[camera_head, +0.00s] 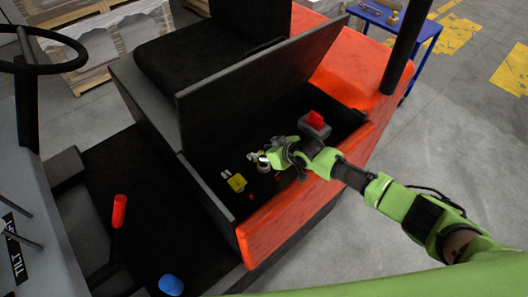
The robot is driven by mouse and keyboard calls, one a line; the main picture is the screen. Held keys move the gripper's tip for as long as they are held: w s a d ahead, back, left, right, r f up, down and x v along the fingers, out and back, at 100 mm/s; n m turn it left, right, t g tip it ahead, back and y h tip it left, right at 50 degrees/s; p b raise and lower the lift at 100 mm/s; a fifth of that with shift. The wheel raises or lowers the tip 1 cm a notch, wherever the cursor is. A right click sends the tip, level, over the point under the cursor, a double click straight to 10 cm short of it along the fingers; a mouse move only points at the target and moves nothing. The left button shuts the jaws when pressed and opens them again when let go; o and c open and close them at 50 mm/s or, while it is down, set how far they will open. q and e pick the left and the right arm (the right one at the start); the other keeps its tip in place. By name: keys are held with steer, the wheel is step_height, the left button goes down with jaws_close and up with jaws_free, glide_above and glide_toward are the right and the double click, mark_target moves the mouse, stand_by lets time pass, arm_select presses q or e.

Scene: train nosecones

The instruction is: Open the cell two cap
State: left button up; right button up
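The open battery compartment (215,150) of an orange and black vehicle lies in the middle of the view. Inside it are a yellow cap (237,183) and small white caps (225,174) on a dark surface. I cannot tell which of these is the cell two cap. My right gripper (273,158) reaches in from the right, low over the compartment, just right of the yellow cap. A pale round piece (263,163) shows at its fingertips; I cannot tell if it is held. The finger gap is too small to read. My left gripper is out of view.
A grey block with a red top (315,120) stands behind my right gripper. The raised dark lid panel (235,95) and the orange side wall (275,230) border the compartment. A steering wheel (40,50) and a red-handled lever (119,212) are at left. A blue table (400,22) stands behind.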

jaws_close()
steer(key=shift+w+a, duration=0.1)
steer(key=shift+w+a+r+g+h, duration=0.25)
steer(key=shift+w+a+g+h, duration=0.15)
steer(key=shift+g, duration=0.2)
steer(key=shift+w+a+g+h+b, duration=0.2)
steer(key=shift+w+g+h+b, duration=0.25)
steer(key=shift+g+b, duration=0.25)
steer(key=g+h+b, duration=0.1)
steer(key=b, duration=0.2)
steer(key=w+a+g+h+b, duration=0.1)
steer(key=b, duration=0.2)
steer(key=shift+w+f+b, duration=0.15)
steer(key=shift+f+b, duration=0.05)
steer(key=shift+b, duration=0.1)
steer(key=shift+w+a+r+g+b, duration=0.15)
steer(key=shift+g+b, duration=0.35)
steer(key=shift+b, duration=0.3)
steer(key=shift+h, duration=0.25)
